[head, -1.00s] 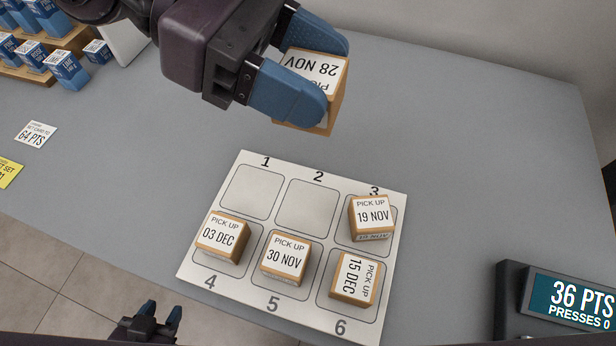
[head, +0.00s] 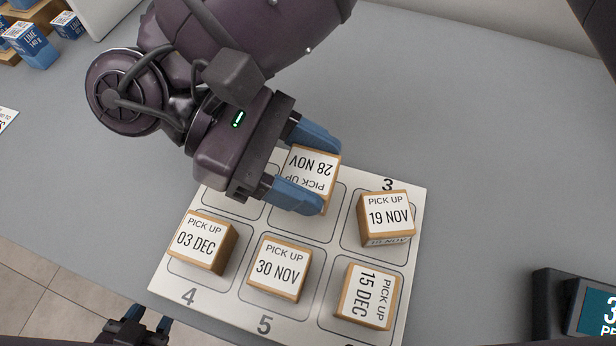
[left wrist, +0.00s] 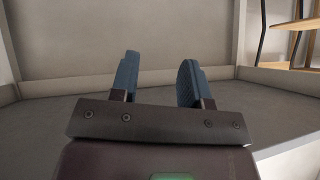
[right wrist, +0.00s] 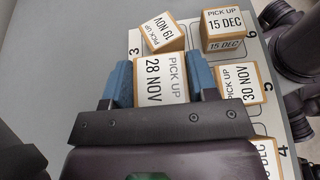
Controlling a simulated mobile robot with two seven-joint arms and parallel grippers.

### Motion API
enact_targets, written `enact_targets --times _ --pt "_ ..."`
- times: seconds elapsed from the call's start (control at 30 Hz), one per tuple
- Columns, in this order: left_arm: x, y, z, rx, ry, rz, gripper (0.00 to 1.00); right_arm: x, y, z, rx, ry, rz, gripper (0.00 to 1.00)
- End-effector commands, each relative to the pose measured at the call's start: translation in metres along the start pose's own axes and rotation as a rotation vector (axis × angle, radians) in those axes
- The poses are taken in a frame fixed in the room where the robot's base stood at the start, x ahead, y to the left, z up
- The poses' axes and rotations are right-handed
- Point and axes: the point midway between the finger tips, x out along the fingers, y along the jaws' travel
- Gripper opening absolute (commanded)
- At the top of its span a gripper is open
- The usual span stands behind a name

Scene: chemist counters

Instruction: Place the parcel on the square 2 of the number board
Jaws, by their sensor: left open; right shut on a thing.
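My right gripper (head: 308,172) is shut on the 28 NOV parcel (head: 313,168), a small tan box with a white label. It holds the parcel over square 2 of the white number board (head: 414,200); I cannot tell whether the parcel touches the board. In the right wrist view the parcel (right wrist: 162,80) sits between the blue fingers (right wrist: 164,82). The printed 2 is hidden by the gripper. My left gripper (head: 140,322) is open and empty at the bottom edge, its fingers apart in the left wrist view (left wrist: 158,80).
The 19 NOV parcel (head: 387,213) stands on square 3, close to the held one. The 03 DEC (head: 200,240), 30 NOV (head: 278,266) and 15 DEC (head: 369,295) parcels fill the near row. A points display (head: 590,305) stands at right.

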Motion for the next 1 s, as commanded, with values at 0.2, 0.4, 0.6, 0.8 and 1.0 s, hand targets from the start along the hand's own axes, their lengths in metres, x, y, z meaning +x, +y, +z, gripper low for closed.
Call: enact_targets --times 0.2,0.4,0.6,0.8,1.0 --pt "0.001 0.001 0.001 -0.002 0.017 0.002 0.43 0.012 0.0 -0.03 -0.009 -0.004 -0.004 0.28" --pt "0.002 -0.001 -0.002 -0.007 0.042 -0.003 0.43 0.015 -0.001 -0.037 -0.003 -0.001 -0.001 0.28" --pt "0.002 0.0 -0.002 -0.009 0.039 -0.003 0.43 0.015 0.0 -0.037 -0.002 -0.001 -0.001 0.28" --pt "0.002 0.0 0.0 -0.013 0.041 -0.004 0.43 0.017 0.0 -0.039 -0.002 -0.001 -0.001 0.65" --pt "0.002 0.0 -0.001 -0.013 0.041 -0.005 0.43 0.017 0.0 -0.039 -0.002 -0.001 -0.001 0.78"
